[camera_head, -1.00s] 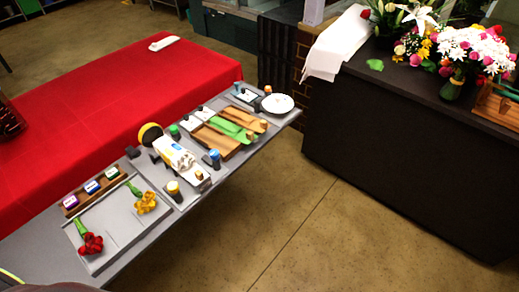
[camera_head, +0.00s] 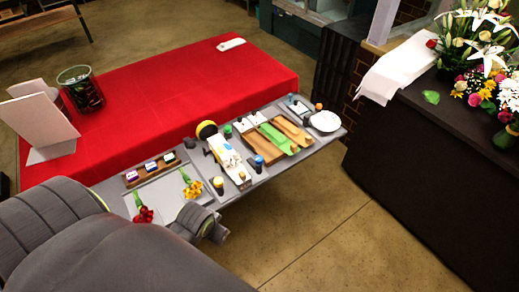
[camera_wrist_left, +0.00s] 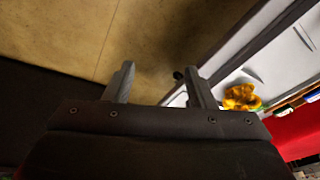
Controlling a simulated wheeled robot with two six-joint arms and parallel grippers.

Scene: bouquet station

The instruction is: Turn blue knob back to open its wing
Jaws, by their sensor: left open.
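The blue knob (camera_head: 259,161) is a small dark post with a blue top. It stands at the near edge of the grey bench, beside the wooden board with green and tan slats (camera_head: 272,138). Which part is its wing I cannot tell. My left arm enters at lower left in the head view, its wrist low over the near bench edge by the flower tray, well left of the knob. In the left wrist view my left gripper (camera_wrist_left: 158,70) is open and empty, over bare floor beside the bench. The knob is not in that view. My right gripper is not in view.
Red and yellow flowers (camera_head: 193,189) lie on the grey tray (camera_head: 163,196). A white-and-yellow device (camera_head: 223,152), a tan-topped post (camera_head: 218,185) and a green-topped post (camera_head: 227,131) stand near the knob. A white plate (camera_head: 325,121) sits at the far end. Floor before the bench is clear.

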